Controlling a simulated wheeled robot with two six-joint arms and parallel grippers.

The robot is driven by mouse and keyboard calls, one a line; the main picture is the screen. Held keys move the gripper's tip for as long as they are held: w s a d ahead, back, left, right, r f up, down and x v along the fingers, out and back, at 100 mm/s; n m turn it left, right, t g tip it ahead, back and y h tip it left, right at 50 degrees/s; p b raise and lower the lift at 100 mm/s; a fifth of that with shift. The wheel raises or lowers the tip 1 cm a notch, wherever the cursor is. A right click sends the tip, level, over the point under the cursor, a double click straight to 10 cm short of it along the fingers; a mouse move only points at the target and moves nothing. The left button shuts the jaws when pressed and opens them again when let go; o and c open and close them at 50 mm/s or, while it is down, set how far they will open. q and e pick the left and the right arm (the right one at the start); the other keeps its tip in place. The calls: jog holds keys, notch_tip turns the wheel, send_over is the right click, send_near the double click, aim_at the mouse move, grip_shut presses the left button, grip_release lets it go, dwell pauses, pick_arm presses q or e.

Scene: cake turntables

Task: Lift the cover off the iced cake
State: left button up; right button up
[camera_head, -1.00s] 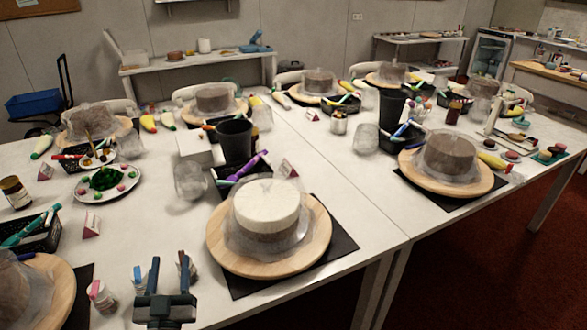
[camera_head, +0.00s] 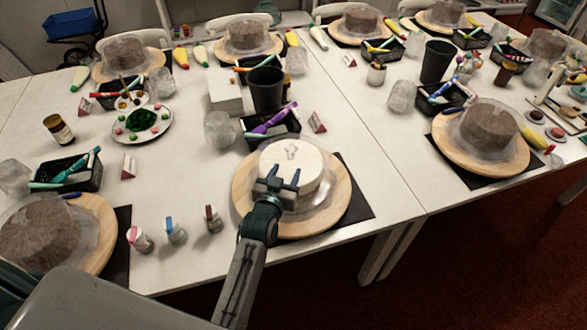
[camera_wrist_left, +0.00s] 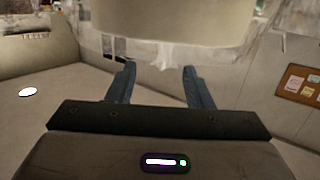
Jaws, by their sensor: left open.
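The white iced cake (camera_head: 308,172) sits on a round wooden turntable (camera_head: 338,205) at the front edge of the table. A clear cover, hard to make out, is around it, with a small pale knob (camera_head: 291,150) on top. My left gripper (camera_head: 279,174) is open, in front of the cake's top in the head view, and overlaps its near side. In the left wrist view, the open fingers (camera_wrist_left: 158,72) have a pale, translucent piece between or just beyond their tips, below a large pale round shape. I cannot tell whether they touch it. My right gripper is not in view.
A black basket with purple pens (camera_head: 272,128) and a black cup (camera_head: 267,90) stand behind the cake. Small bottles (camera_head: 176,233) stand to its left. Another covered brown cake (camera_head: 488,130) is at the right. Bare table shows left of the turntable.

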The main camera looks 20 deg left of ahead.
aim_at(290, 157)
pick_arm(q)
jog(key=shift+w+f, duration=0.2)
jog(key=shift+w, duration=0.5)
jog(key=w+b, duration=0.2)
jog(key=w+a+b, duration=0.1)
jog(key=w, duration=0.1)
jog(key=shift+f+b, duration=0.2)
jog(key=shift+b, duration=0.15)
jog(key=shift+w+d, duration=0.1)
jog(key=shift+w, duration=0.35)
jog(key=shift+s+r, duration=0.1)
jog(key=shift+s, duration=0.05)
jog(key=shift+c, duration=1.3)
grip_shut()
